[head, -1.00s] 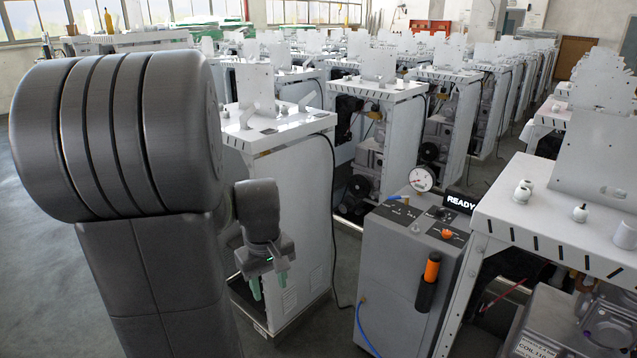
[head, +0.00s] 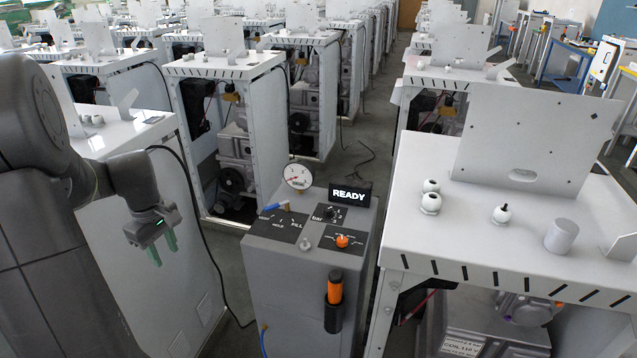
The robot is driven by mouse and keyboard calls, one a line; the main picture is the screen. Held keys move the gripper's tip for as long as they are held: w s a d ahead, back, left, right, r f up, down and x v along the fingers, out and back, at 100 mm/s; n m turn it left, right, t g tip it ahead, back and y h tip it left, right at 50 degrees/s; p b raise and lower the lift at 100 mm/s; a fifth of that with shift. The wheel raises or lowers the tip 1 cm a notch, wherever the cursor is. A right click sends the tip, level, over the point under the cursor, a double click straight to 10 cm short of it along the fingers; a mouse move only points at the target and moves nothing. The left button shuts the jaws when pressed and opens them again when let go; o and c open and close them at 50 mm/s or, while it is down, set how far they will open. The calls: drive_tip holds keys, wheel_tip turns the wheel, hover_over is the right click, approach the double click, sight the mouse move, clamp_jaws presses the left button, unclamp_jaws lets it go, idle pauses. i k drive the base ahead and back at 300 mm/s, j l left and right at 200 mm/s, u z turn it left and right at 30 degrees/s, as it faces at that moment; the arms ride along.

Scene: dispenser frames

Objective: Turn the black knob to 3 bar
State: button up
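The grey test unit (head: 275,268) stands in the middle of the head view. On its top a black knob (head: 329,213) sits on a dark plate marked "bar", with a 3 at its lower right; its exact setting is too small to tell. A round white gauge (head: 297,176) stands at the back of the top; its reading is too small to tell. A sign (head: 349,194) beside it reads READY. My gripper (head: 162,250) hangs to the left of the unit, apart from it, with its green-tipped fingers pointing down, spread and empty.
An orange knob (head: 342,241) sits just in front of the black knob. An orange-handled tool (head: 335,288) is in a holder on the unit's front. A white frame table (head: 540,225) stands close on the right, and a white cabinet (head: 175,240) on the left. A blue hose (head: 263,340) runs down the unit's left side.

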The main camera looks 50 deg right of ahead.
sight(328, 210)
drive_tip(key=i+l+z, duration=0.7)
drive_tip(key=i, duration=0.4)
drive_tip(key=z, duration=1.05)
